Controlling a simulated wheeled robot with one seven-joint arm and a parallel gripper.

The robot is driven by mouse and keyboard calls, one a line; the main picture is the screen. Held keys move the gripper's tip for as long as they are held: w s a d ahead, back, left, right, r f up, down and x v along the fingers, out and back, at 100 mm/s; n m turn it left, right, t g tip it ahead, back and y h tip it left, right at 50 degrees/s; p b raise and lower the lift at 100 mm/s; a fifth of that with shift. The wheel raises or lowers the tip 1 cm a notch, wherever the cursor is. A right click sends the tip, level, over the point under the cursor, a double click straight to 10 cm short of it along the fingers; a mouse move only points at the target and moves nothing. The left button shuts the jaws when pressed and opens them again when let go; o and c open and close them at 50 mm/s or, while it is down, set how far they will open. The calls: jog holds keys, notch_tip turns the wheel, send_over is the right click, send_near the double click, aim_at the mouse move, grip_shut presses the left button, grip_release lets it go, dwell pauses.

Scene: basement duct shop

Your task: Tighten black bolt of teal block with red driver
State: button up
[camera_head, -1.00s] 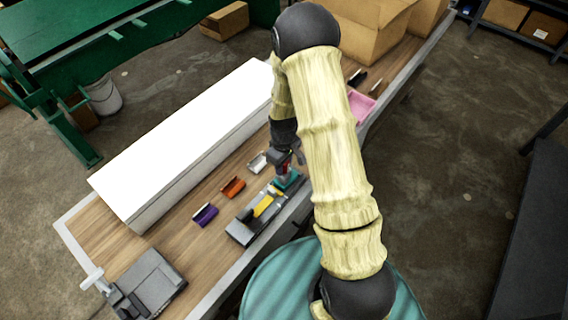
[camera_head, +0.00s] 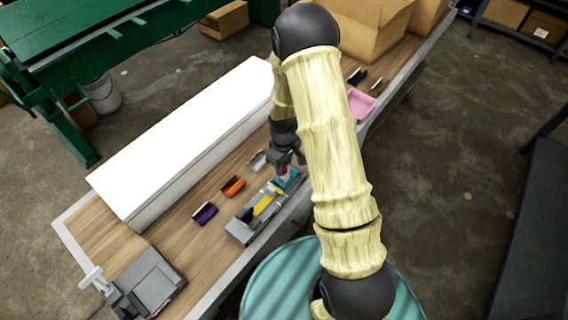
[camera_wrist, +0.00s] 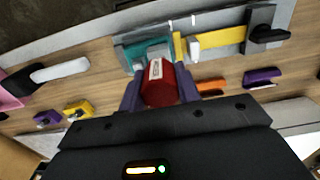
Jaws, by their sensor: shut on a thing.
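My gripper (camera_wrist: 160,92) is shut on the red driver (camera_wrist: 158,88), a red cylinder with a pale label, seen between the two fingers in the wrist view. The teal block (camera_wrist: 148,52) lies just beyond the driver, set in a grey fixture (camera_wrist: 203,38). In the head view my gripper (camera_head: 286,166) is over the teal block (camera_head: 289,181) at the fixture's far end, with a little of the red driver showing. The driver's tip and the black bolt are hidden, so I cannot tell whether they touch.
The fixture also holds a yellow piece (camera_head: 262,205) and a black clamp handle (camera_wrist: 268,34). Orange (camera_head: 233,187) and purple (camera_head: 204,214) blocks lie beside it. A long white box (camera_head: 185,140) stands behind. A pink tray (camera_head: 361,104) is to the right.

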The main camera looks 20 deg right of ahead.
jog(key=shift+f, duration=0.4)
dwell(0.6)
jog(key=m, duration=0.3)
jog(key=shift+b, duration=0.3)
jog(key=shift+m, duration=0.4)
jog(key=shift+m, duration=1.6)
jog(key=m, duration=0.3)
jog(key=shift+m, duration=0.3)
